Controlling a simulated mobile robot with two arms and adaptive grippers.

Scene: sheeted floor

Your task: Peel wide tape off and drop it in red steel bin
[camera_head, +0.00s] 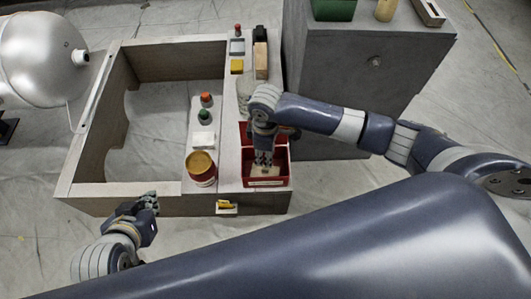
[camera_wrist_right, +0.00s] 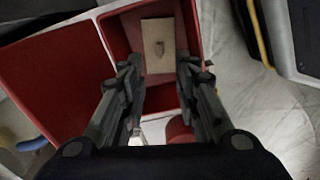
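The red steel bin (camera_head: 281,181) stands at the front right corner of a grey frame. It also shows in the right wrist view (camera_wrist_right: 112,28). A flat tan rectangle (camera_wrist_right: 158,45) with a small brown mark lies inside it. This may be the wide tape; I cannot tell for certain. It also shows in the head view (camera_head: 266,182). My right gripper (camera_wrist_right: 158,68) points down over the bin, its fingers apart with nothing visible between them. My left gripper (camera_head: 150,200) is low in front of the frame, left of the bin; its finger opening is unclear.
A silver tank (camera_head: 40,58) is at far left. A tall grey cabinet (camera_head: 345,80) stands behind my right arm.

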